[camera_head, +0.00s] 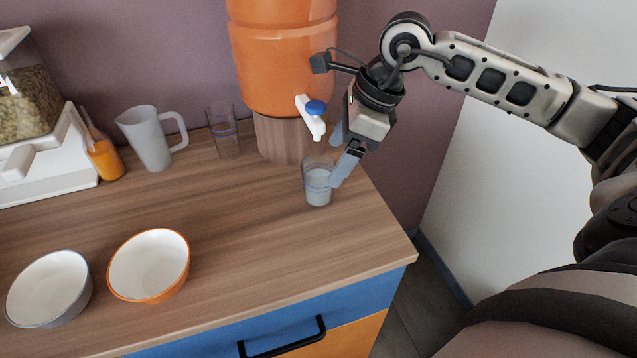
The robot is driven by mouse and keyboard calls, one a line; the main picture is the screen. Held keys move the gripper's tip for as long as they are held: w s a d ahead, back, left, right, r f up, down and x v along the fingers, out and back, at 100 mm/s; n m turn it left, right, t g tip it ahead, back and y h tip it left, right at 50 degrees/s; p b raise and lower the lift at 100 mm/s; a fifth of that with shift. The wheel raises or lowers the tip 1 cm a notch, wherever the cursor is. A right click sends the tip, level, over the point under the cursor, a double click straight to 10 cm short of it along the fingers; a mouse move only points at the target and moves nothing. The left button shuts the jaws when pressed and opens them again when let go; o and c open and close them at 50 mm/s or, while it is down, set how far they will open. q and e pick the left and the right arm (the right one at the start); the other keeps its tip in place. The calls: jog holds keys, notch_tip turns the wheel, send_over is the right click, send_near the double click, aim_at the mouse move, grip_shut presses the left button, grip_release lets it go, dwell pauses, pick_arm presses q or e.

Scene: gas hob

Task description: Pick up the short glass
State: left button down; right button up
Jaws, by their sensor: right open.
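A short clear glass (318,186) with pale contents stands upright on the wooden counter (240,240), near its right end and below the tap of the orange dispenser. My right gripper (338,160) comes in from the upper right, with its fingers pointing down at the glass. Its jaws are open. One finger overlaps the right side of the glass in the picture; I cannot tell whether it touches. The other finger shows above and behind the rim. My left gripper is not in view.
The orange dispenser (280,60) with a blue-topped tap (314,112) stands just behind the glass. A taller glass (223,132), a white jug (150,138), an orange bottle (103,155) and a cereal dispenser (40,120) line the wall. Two bowls (150,265) (48,290) sit front left.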

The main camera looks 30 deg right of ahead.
aim_at(324, 171)
jog(key=shift+w+p+x, duration=0.15)
jog(key=shift+p+x, duration=0.2)
jog(key=shift+x, duration=1)
jog(key=shift+w+p+x, duration=0.15)
jog(key=shift+p+x, duration=0.15)
jog(key=shift+x, duration=1.1)
jog(key=shift+r, duration=0.1)
jog(key=c, duration=1.2)
jog(key=shift+c, duration=0.2)
